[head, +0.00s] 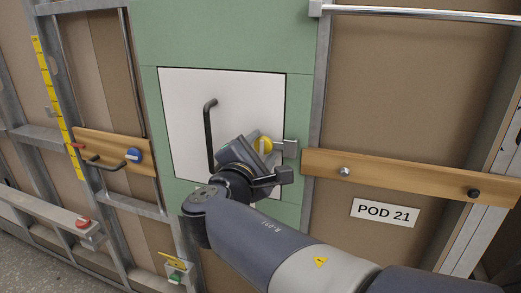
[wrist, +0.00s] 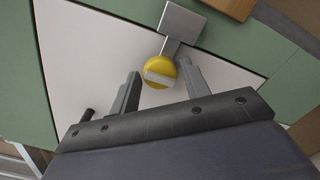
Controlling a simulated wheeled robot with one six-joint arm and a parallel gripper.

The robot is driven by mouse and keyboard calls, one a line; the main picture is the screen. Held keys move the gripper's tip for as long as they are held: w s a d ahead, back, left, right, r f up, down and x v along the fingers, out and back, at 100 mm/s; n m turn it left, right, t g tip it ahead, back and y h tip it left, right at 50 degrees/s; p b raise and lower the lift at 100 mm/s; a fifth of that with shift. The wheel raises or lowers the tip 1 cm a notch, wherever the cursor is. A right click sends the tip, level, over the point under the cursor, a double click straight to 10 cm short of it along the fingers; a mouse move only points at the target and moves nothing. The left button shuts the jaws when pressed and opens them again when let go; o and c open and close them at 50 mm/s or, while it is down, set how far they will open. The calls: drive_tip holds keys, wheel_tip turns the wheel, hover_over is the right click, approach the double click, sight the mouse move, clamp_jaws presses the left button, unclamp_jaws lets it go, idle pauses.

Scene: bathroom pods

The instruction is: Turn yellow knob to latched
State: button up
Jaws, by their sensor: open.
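The yellow knob (head: 264,144) is on the right edge of a white access panel (head: 184,100), beside a grey metal latch plate (head: 290,149). In the wrist view the yellow knob (wrist: 159,72) shows a pale bar across its face, with the grey latch plate (wrist: 182,22) just beyond it. My gripper (wrist: 157,82) is open, its two fingers on either side of the knob's near side. The right fingertip overlaps the knob's edge in this view; I cannot tell whether it touches. In the head view my gripper (head: 258,158) partly covers the panel below the knob.
A black bar handle (head: 209,135) stands out from the panel left of my gripper. Wooden rails flank the panel; the left one (head: 88,143) carries a blue knob (head: 134,155), the right one (head: 430,178) small pegs. A red knob (head: 83,224) and a green switch (head: 175,276) are lower left.

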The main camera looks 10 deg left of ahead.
drive_tip(key=s, duration=1)
drive_tip(key=shift+s+a, duration=0.4)
drive_tip(key=shift+w, duration=0.15)
drive_tip(key=w, duration=1)
drive_tip(key=shift+w+d, duration=0.35)
drive_tip(key=shift+d, duration=0.05)
drive_tip(key=shift+s, duration=0.1)
